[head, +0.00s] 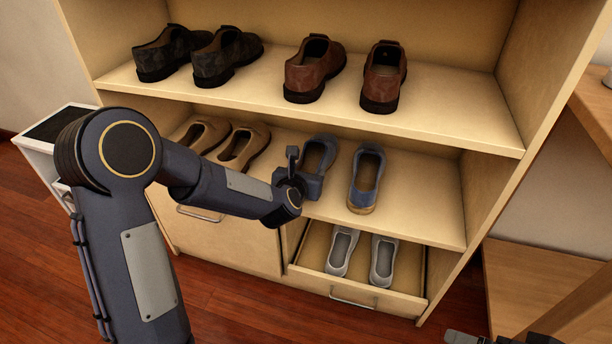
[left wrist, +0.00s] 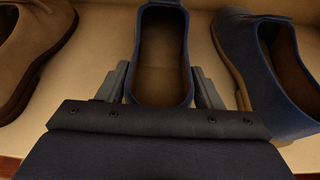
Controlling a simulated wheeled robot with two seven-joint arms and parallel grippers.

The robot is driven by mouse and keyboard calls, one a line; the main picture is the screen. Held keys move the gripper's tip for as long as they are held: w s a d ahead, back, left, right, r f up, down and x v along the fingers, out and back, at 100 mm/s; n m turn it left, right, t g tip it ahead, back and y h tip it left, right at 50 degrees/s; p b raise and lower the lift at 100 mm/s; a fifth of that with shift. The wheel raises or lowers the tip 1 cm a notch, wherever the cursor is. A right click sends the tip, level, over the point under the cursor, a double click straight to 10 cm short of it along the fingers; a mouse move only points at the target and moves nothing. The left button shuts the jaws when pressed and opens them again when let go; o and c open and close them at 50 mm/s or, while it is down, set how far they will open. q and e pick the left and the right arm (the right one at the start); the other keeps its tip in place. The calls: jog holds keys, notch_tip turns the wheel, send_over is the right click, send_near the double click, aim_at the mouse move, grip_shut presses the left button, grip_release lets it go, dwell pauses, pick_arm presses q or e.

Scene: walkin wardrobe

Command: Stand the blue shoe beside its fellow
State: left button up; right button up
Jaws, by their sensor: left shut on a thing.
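My left gripper (head: 304,180) is at the front of the middle shelf, shut on the heel end of a blue shoe (head: 320,154). In the left wrist view this shoe (left wrist: 161,50) lies between the two fingers, toe pointing away toward the back. Its fellow, another blue shoe (head: 367,178), stands to the right on the same shelf, with a narrow gap between them. The fellow also shows at the right of the left wrist view (left wrist: 242,62). I cannot tell whether the held shoe touches the shelf. A dark part of my right gripper (head: 500,338) shows at the bottom right edge.
Tan shoes (head: 244,147) stand left of the held shoe on the middle shelf (head: 420,205). Black and brown shoes (head: 314,69) stand on the upper shelf (head: 450,108). An open drawer (head: 300,262) below holds grey shoes (head: 383,260). The middle shelf's right end is free.

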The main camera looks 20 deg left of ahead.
pick_arm(q)
jog(key=o, duration=1.2)
jog(key=shift+s+r, duration=0.3)
jog(key=shift+s, duration=0.2)
jog(key=s+r+m+g+h+p, duration=0.1)
jog(key=s+r+m+p, duration=0.1)
jog(key=s+r+m, duration=0.4)
jog(key=s+r+m+h+p, duration=0.15)
jog(key=s+m, duration=0.25)
jog(key=s, duration=0.4)
jog(key=s+a+m+g, duration=0.1)
jog(key=s+m+g, duration=0.1)
jog(key=s+m, duration=0.5)
jog(key=s+a+m+g+h, duration=0.1)
jog(key=s+m+g, duration=0.1)
jog(key=s+m, duration=0.5)
jog(key=s+a+m+g, duration=0.1)
jog(key=s+m+g, duration=0.2)
jog(key=s+m, duration=0.3)
jog(key=shift+s+a+f+m, duration=0.1)
jog(key=shift+s+a+m, duration=0.1)
jog(key=shift+m, duration=0.8)
jog(key=shift+s+a+m, duration=0.1)
jog(key=shift+s+m, duration=0.1)
jog(key=shift+m, duration=0.8)
